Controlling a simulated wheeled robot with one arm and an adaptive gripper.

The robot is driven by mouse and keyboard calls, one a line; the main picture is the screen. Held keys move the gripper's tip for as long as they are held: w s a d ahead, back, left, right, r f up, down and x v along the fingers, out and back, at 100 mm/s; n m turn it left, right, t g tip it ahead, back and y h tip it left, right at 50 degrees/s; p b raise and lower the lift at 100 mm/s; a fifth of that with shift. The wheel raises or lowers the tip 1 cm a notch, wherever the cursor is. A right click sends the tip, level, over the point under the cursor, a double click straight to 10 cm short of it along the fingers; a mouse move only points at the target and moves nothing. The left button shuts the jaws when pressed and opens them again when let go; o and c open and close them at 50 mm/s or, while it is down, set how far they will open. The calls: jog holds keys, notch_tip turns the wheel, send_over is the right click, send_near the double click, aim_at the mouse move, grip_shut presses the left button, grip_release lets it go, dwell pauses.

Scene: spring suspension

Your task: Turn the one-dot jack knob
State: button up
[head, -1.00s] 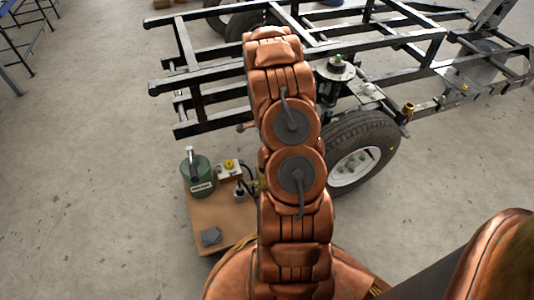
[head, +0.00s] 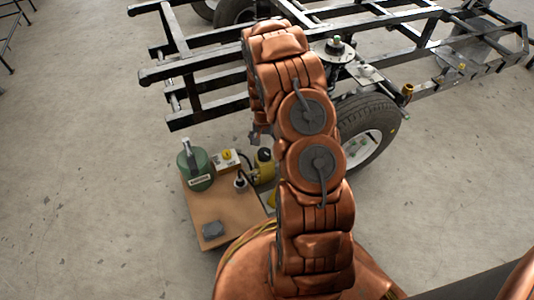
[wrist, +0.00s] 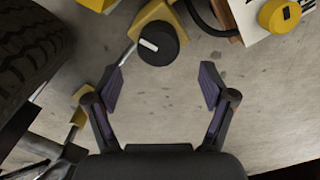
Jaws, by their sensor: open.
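A black round knob (wrist: 158,44) with a white bar mark sits on a yellow jack body in the wrist view, just beyond and between my fingertips. I cannot make out any dots on it. My gripper (wrist: 161,70) is open and empty, its two fingers apart with bare floor between them. A yellow jack (head: 265,164) shows in the head view, partly hidden behind my arm. A second yellow jack part (wrist: 80,112) with a metal rod lies left of my left finger. In the head view my gripper is mostly hidden by my arm.
A white box with a yellow knob (wrist: 280,14) is at the upper right of the wrist view. A tire (wrist: 30,45) is close on the left. In the head view, a green canister (head: 195,170) stands on a brown board (head: 215,212) below the black frame (head: 200,75).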

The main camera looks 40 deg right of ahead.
aim_at(264, 152)
notch_tip(264, 152, down, 7)
jog(key=shift+s+f+b, duration=0.1)
jog(key=shift+f+b, duration=0.05)
jog(key=shift+b, duration=1.05)
jog(key=c, duration=1.2)
